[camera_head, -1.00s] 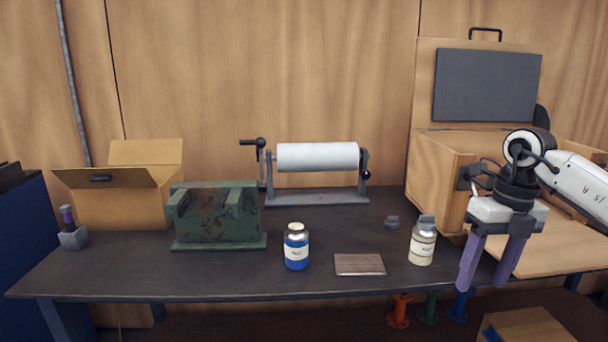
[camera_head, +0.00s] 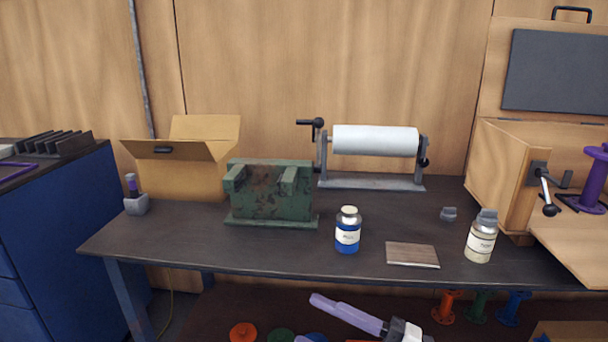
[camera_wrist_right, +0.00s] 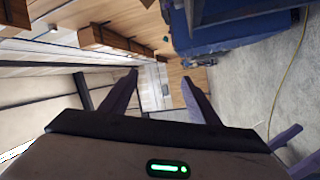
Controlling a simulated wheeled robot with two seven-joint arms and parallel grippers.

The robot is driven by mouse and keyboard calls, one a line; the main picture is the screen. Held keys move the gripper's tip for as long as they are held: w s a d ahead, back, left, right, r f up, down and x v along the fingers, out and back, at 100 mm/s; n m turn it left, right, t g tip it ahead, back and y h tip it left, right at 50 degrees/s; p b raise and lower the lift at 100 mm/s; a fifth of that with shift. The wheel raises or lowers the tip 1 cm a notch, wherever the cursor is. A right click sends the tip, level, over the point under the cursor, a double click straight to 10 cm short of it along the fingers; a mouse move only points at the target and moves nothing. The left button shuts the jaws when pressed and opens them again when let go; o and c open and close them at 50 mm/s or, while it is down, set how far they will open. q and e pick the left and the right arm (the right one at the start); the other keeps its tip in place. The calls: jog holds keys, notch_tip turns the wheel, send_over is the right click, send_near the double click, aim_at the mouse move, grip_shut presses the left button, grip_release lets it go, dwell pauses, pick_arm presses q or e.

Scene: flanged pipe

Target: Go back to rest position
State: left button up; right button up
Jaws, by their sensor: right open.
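My right gripper (camera_head: 311,318) shows low in the head view, below the table's front edge. Its purple fingers point left, and its white body is cut off by the bottom edge. In the right wrist view the right gripper (camera_wrist_right: 160,76) is open, its two fingers apart with nothing between them. Purple finger-like pieces (camera_wrist_right: 285,136) show at that view's lower right; they may be my left gripper, but their state cannot be told. My left gripper is not clearly seen in the head view.
The dark table (camera_head: 190,245) holds a green rusty block (camera_head: 270,195), blue bottle (camera_head: 347,236), wooden plate (camera_head: 412,255) and pale bottle (camera_head: 481,240). A wooden case with a purple flanged part (camera_head: 594,182) stands right. A blue cabinet (camera_head: 60,220) stands left. Coloured flanged parts (camera_head: 445,307) sit below.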

jog(key=s+d+f+m+t+h, duration=0.25)
jog(key=d+f+m+h, duration=0.3)
jog(key=f+m, duration=0.35)
jog(key=s+d+f+m+t+h, duration=0.2)
jog(key=d+f+m+t+h, duration=0.15)
jog(key=f+m+h, duration=0.45)
jog(key=s+d+f+m+g+h, duration=0.1)
jog(key=s+d+f+m+g, duration=0.1)
jog(key=s+f, duration=0.4)
jog(key=s+d+f+m+g+h, duration=0.1)
jog(key=s+d+f+m+g, duration=0.2)
jog(key=s+f, duration=0.4)
jog(key=s+m+g, duration=0.1)
jog(key=s+m, duration=0.1)
jog(key=s, duration=0.1)
jog(key=shift+f, duration=0.2)
